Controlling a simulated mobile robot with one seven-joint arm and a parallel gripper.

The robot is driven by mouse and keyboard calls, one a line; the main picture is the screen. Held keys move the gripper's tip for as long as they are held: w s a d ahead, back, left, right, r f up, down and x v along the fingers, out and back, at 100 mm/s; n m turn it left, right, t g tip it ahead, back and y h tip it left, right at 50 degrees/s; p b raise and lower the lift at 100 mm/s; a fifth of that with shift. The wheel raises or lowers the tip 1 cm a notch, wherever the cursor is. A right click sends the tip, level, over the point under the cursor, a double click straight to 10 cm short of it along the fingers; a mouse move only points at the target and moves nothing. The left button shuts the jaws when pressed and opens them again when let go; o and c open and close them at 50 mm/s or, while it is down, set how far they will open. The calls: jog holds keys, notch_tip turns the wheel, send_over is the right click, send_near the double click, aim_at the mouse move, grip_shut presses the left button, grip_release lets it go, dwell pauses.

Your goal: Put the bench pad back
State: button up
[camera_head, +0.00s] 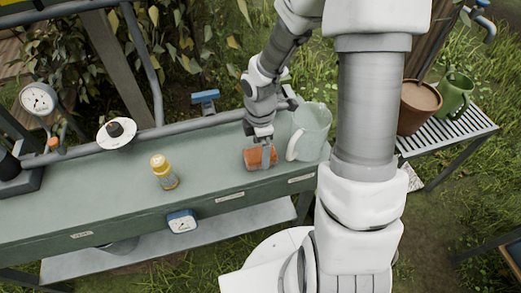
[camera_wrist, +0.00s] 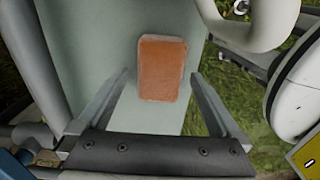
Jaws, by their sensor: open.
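Whether the fingertips reach down beside the pad is unclear.
A pale glass jug (camera_head: 312,125) stands close right of my gripper. A yellow bottle (camera_head: 163,172) and a white disc with a black knob (camera_head: 117,133) are to the left. A blue gauge (camera_head: 182,221) is on the bench front. A pipe (camera_head: 185,130) runs along the back.

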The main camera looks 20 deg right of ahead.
notch_tip(320, 180, up, 10)
jog(key=p, duration=0.3)
jog(key=shift+r, duration=0.15)
jog(key=s+r+m+t+p, duration=0.2)
jog(key=s+r+m, duration=0.2)
jog(key=r+m, duration=0.2)
jog(key=s+r+m+t+p, duration=0.1)
jog(key=s+r+m, duration=0.4)
jog(key=r, duration=0.6)
jog(key=s+r+m+t+p, duration=0.2)
jog(key=s+r+m+p, duration=0.1)
jog(key=r+m, duration=0.4)
jog(key=shift+s+r+t, duration=0.3)
jog(key=shift+s+r, duration=0.6)
jog(key=shift+r, duration=0.3)
